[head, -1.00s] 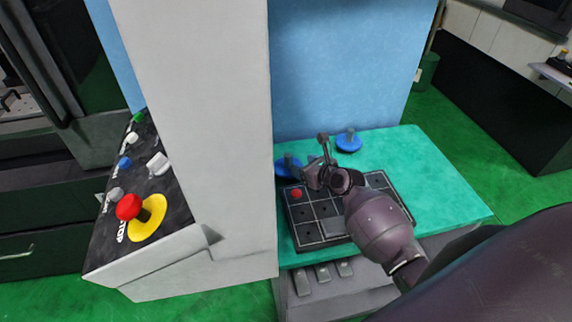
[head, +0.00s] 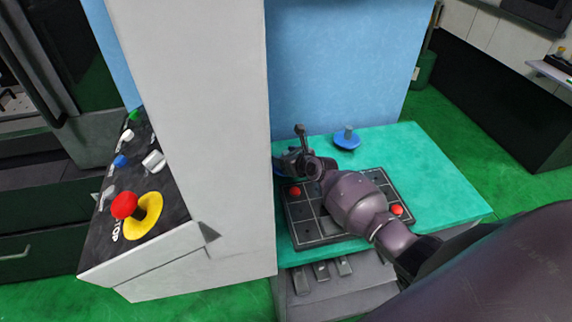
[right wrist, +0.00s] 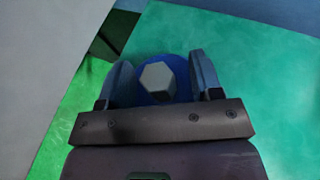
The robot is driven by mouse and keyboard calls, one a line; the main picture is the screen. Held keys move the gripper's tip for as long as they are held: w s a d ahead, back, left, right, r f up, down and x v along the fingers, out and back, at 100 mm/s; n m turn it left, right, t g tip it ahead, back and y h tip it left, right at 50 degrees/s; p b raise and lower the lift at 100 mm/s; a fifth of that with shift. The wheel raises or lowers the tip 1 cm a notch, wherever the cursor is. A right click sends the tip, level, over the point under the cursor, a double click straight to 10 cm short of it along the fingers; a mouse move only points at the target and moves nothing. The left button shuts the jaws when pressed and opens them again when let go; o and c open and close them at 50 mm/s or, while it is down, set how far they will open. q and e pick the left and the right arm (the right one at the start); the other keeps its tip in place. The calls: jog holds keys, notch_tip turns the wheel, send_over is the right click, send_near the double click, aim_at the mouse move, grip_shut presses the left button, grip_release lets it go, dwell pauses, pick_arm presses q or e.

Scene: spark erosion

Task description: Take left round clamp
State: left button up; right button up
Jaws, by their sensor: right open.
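The left round clamp, a blue disc with a grey hexagonal knob (right wrist: 158,80), stands on the turquoise table in the right wrist view. In the head view it is almost wholly hidden behind my right gripper (head: 288,163). My right gripper also shows in the right wrist view (right wrist: 160,65). It is open, with one finger on each side of the knob and gaps to both. I cannot tell how far down the fingers reach. A second blue round clamp (head: 347,139) stands farther right at the back of the table. My left gripper is out of view.
A dark gridded plate (head: 312,234) with red round pieces (head: 397,210) lies on the turquoise table (head: 440,190) under my right arm. A white column (head: 225,130) stands close left of the gripper. A control panel with a red stop button (head: 124,205) is farther left. The table's right side is clear.

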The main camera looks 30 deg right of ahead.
jog(key=shift+c, duration=0.3)
grip_shut()
jog(key=shift+r, duration=0.1)
